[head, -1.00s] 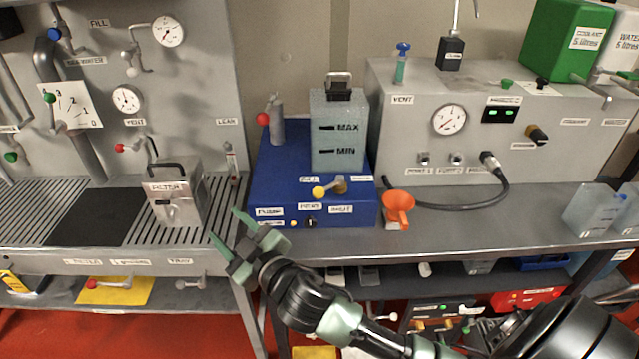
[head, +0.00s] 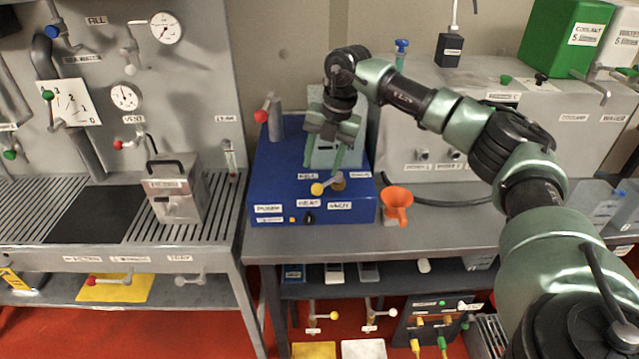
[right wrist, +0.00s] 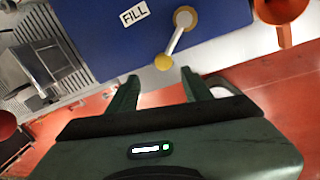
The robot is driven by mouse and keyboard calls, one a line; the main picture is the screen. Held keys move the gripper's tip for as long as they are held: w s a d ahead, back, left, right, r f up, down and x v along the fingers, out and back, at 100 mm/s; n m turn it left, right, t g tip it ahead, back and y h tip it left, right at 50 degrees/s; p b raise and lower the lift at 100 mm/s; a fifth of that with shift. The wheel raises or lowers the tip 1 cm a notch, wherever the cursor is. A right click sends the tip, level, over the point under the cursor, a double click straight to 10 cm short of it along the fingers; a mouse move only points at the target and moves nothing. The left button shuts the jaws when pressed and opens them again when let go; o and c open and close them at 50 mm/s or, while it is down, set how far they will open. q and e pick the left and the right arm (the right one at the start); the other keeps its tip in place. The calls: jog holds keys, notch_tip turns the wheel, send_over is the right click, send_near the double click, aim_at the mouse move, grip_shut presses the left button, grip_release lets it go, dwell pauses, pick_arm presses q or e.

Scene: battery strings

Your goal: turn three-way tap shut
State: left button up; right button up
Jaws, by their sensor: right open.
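A tap with a yellow-knobbed lever (head: 328,186) stands on the front of the blue unit (head: 275,180), next to a FILL label. Its lever points left and slightly toward the front in the head view. The tap also shows in the right wrist view (right wrist: 175,38), its yellow knob just beyond and between the fingertips. My right gripper (head: 323,164) is open and empty, fingers pointing down, just behind and above the tap. It also shows in the right wrist view (right wrist: 160,76). I see no contact with the lever. My left gripper is not in view.
The grey tank (head: 350,150) behind my right gripper is partly hidden by it. An orange funnel (head: 397,203) stands to the right of the blue unit. A red-knobbed valve (head: 272,115) rises at its back left. The bench front at left is clear.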

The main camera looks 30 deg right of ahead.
aim_at(320, 185)
jog(key=x, duration=0.2)
jog(key=p+x, duration=0.1)
jog(key=x, duration=0.1)
jog(key=p+x, duration=0.1)
jog(key=x, duration=0.1)
jog(key=shift+d, duration=0.35)
jog(key=shift+x, duration=0.75)
jog(key=shift+s, duration=0.1)
grip_shut()
dwell(0.4)
